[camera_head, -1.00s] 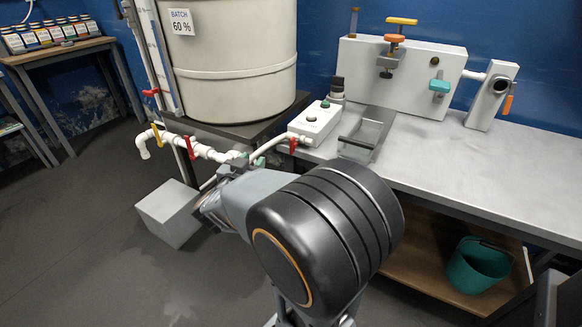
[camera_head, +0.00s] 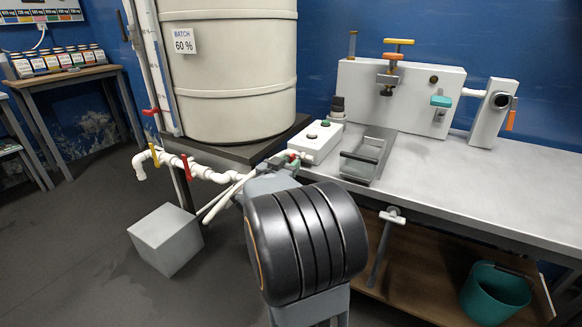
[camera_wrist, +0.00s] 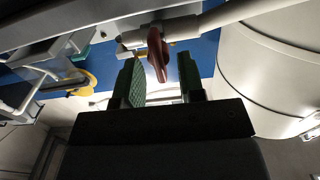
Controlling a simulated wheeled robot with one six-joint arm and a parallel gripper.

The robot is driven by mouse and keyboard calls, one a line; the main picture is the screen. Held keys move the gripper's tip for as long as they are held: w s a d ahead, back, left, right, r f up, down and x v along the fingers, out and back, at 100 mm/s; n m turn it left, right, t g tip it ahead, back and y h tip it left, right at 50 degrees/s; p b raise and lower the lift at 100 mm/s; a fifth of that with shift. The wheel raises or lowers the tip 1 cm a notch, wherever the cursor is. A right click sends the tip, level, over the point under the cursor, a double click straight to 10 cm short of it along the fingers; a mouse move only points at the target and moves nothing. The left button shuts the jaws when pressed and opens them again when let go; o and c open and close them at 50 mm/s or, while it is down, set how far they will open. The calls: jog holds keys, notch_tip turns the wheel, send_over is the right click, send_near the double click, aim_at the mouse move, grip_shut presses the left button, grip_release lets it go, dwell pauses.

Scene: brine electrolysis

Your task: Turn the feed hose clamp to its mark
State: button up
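The feed hose clamp appears to be the red lever (camera_wrist: 157,55) on a white fitting in the wrist view. It hangs down between my fingers, with clear gaps on both sides. In the head view a small patch of red (camera_head: 292,157) shows at the hose end beside the control box. My gripper (camera_wrist: 162,82) is open, its green pads on either side of the lever's lower end. In the head view my gripper (camera_head: 284,161) is at the bench's left edge, partly hidden by my arm. I cannot make out the clamp's mark.
The large tank (camera_head: 230,75) stands close on the left. The control box (camera_head: 316,141) and metal tray (camera_head: 366,158) sit on the bench (camera_head: 450,185). A pipe with red and yellow valve handles (camera_head: 185,167) runs below the tank. A grey block (camera_head: 166,240) stands on the floor.

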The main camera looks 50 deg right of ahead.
jog(key=shift+w+d, duration=0.15)
jog(key=shift+d, duration=0.5)
grip_shut()
